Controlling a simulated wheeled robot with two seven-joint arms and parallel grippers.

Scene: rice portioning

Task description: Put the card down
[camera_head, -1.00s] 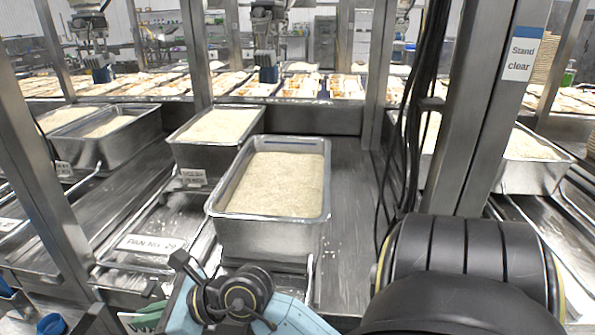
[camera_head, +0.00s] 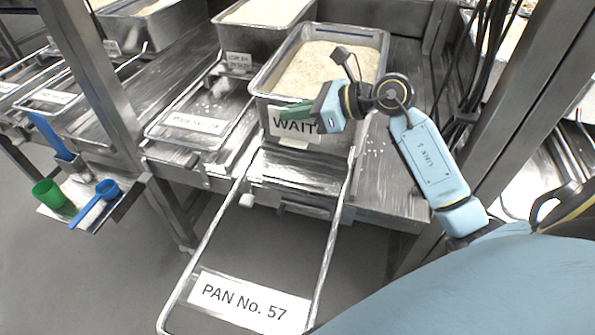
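Part of the card's right side is hidden by the gripper. I cannot tell whether the card touches the pan or rests on the ledge below it. My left gripper is not in view.
A wire frame labelled "PAN No. 57" (camera_head: 247,302) juts out in front of the pan. A small shelf (camera_head: 95,222) at left holds a green cup (camera_head: 50,194) and blue scoop (camera_head: 106,190). Another rice pan (camera_head: 225,31) stands behind. A steel post (camera_head: 545,90) rises at right.

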